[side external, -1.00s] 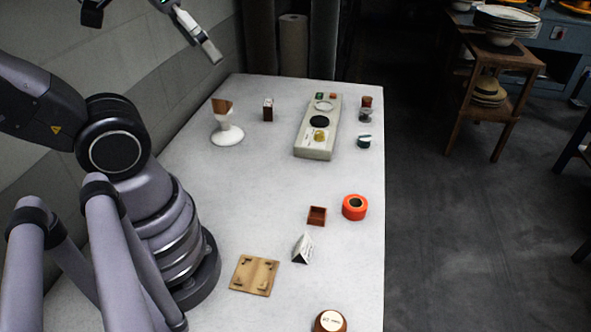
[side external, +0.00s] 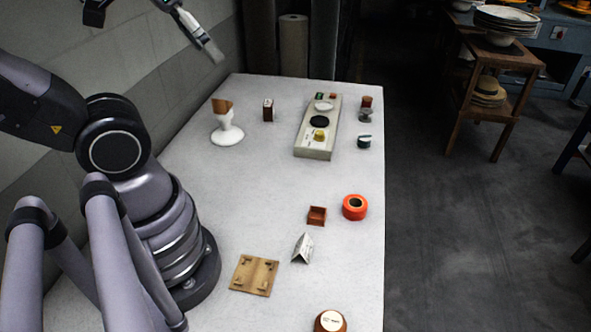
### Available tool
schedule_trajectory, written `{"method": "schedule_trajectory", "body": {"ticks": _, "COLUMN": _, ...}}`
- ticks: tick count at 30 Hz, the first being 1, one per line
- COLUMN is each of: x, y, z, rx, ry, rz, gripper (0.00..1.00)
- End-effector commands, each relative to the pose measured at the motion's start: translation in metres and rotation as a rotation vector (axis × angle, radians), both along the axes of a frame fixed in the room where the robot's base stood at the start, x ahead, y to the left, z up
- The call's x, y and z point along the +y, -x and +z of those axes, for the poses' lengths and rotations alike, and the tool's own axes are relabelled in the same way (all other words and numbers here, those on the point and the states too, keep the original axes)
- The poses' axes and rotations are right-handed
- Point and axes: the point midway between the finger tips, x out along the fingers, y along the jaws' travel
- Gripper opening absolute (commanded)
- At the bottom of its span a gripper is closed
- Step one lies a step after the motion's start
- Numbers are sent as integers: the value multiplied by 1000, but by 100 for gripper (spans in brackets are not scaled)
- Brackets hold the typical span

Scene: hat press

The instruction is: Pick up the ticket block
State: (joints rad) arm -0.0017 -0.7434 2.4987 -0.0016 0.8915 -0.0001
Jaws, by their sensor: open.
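A small upright dark red block with a pale top (side external: 268,110) stands near the back left of the white table; it may be the ticket block, but its markings are too small to read. My gripper (side external: 207,45) is at the top of the side view, high above the table, left of and well apart from this block. Its fingers are seen nearly edge-on, open and with nothing visible between them. The upper part of the gripper is cut off by the frame's top edge.
A white stand with a brown piece (side external: 226,128) is left of the block, and a long pale panel (side external: 315,147) is right. A folded white card (side external: 302,249), red tray (side external: 317,215), orange roll (side external: 355,207) and wooden board (side external: 254,275) lie nearer. The table's middle is clear.

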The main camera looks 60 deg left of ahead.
Motion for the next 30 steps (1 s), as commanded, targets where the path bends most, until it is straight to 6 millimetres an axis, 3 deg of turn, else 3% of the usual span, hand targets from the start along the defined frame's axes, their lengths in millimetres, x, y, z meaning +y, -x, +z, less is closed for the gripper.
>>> {"method": "schedule_trajectory", "body": {"ticks": 4, "x": 3, "y": -37, "z": 0, "rx": -27, "ry": 24, "rz": 42, "gripper": 65}}
{"method": "schedule_trajectory", "body": {"ticks": 8, "x": 16, "y": -104, "z": -8, "rx": -96, "ry": 63, "rz": 131, "gripper": 65}}
{"method": "schedule_trajectory", "body": {"ticks": 12, "x": 48, "y": -182, "z": -31, "rx": -193, "ry": 90, "rz": 261, "gripper": 65}}
{"method": "schedule_trajectory", "body": {"ticks": 18, "x": 118, "y": -264, "z": -93, "rx": -327, "ry": 70, "rz": 467, "gripper": 65}}
{"method": "schedule_trajectory", "body": {"ticks": 21, "x": 160, "y": -288, "z": -135, "rx": -393, "ry": 33, "rz": 575, "gripper": 65}}
{"method": "schedule_trajectory", "body": {"ticks": 24, "x": 202, "y": -298, "z": -181, "rx": -455, "ry": -25, "rz": 675, "gripper": 65}}
{"method": "schedule_trajectory", "body": {"ticks": 30, "x": 273, "y": -280, "z": -271, "rx": -556, "ry": -180, "rz": 835, "gripper": 65}}
